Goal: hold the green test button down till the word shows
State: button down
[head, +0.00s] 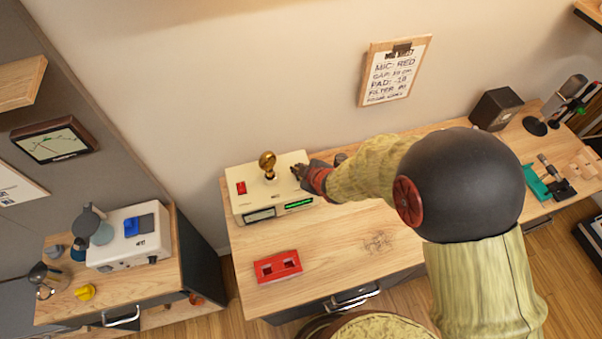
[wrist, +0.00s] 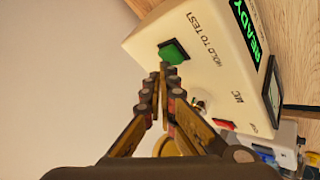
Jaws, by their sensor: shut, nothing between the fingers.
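The cream tester box (head: 262,182) stands on the wooden desk; it also fills the upper right of the wrist view (wrist: 200,28). Its green button (wrist: 175,50) sits by the words HOLD TO TEST. A small display (wrist: 246,28) is lit green and reads READY; it also glows in the head view (head: 299,204). My gripper (wrist: 164,70) is shut and empty, its fingertips right at the button's near edge. I cannot tell whether they touch or press it. In the head view my gripper (head: 303,172) is over the box's right end and hides the button.
A gold knobbed piece (head: 267,163) stands upright on the box, with a red switch (head: 241,187) to its left. A clipboard (head: 394,72) hangs on the wall. The desk's middle front is clear.

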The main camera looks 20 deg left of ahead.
jog(key=shift+f+b, duration=0.55)
dwell(3.9)
dwell(0.4)
jog(key=shift+r+p, duration=0.55)
jog(key=shift+r, duration=0.4)
jog(key=shift+r+p, duration=1.8)
jog(key=shift+r, duration=0.75)
jog(key=shift+f, duration=0.1)
